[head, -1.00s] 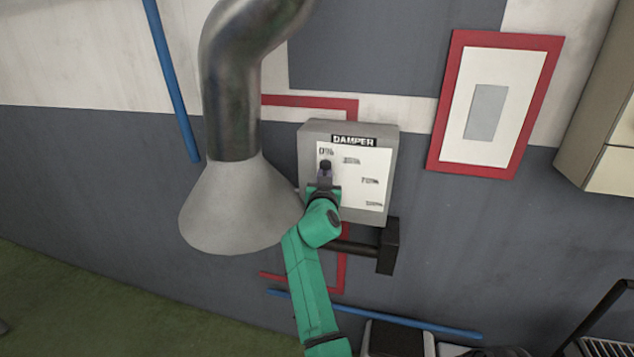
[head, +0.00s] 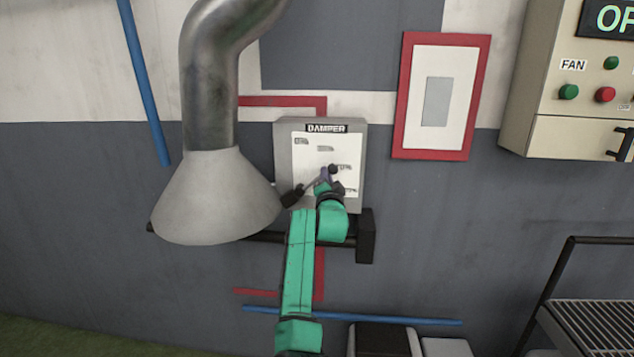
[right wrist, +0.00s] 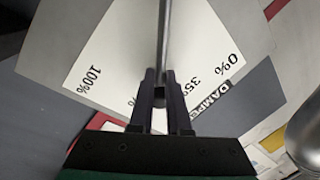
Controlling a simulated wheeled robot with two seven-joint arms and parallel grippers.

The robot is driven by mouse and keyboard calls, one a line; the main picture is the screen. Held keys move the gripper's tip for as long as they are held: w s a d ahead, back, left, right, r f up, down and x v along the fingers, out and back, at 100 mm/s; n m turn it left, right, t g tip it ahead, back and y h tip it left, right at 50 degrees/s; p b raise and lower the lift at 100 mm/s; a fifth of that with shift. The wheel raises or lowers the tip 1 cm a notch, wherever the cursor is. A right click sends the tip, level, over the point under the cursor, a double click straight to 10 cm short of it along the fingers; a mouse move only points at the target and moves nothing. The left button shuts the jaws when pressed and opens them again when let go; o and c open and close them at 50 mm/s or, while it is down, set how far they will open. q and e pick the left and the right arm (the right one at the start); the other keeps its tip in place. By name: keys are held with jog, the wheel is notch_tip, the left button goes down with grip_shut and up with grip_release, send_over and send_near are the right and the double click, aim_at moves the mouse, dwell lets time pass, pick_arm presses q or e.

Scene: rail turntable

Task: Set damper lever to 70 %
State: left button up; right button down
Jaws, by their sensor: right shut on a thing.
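The grey damper box (head: 355,150) hangs on the wall with a white scale marked 0%, 35%, 70% and 100%. Its lever (head: 309,184) runs from a dark pivot at the lower left up and right. Its dark knob (head: 333,169) lies close to the 70% label. In the right wrist view the lever's grey rod (right wrist: 164,40) passes between the two fingers (right wrist: 166,90). There the 70% label is mostly hidden by the gripper. My left gripper is out of view.
A metal duct with a flared hood (head: 215,200) stands just left of the box. A black bar (head: 366,236) runs below it. A red-framed panel (head: 400,98) and a control cabinet (head: 545,85) with buttons are to the right. A cart (head: 590,312) is at lower right.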

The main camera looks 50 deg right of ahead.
jog(key=shift+s+d+f+m+h+b, duration=0.2)
jog(key=shift+s+d+m+h+b, duration=0.25)
jog(key=shift+m, duration=0.45)
jog(key=shift+s+a, duration=0.1)
jog(key=c, duration=0.8)
grip_release()
jog(key=shift+f, duration=0.1)
jog(key=shift+s, duration=0.35)
jog(key=b+v, duration=0.1)
jog(key=v, duration=0.3)
jog(key=b+v, duration=0.1)
jog(key=v, duration=0.2)
jog(key=b+v, duration=0.1)
jog(key=v, duration=0.3)
jog(key=shift+s+a+b, duration=0.25)
jog(key=shift+s+b, duration=0.1)
jog(key=shift+b, duration=0.05)
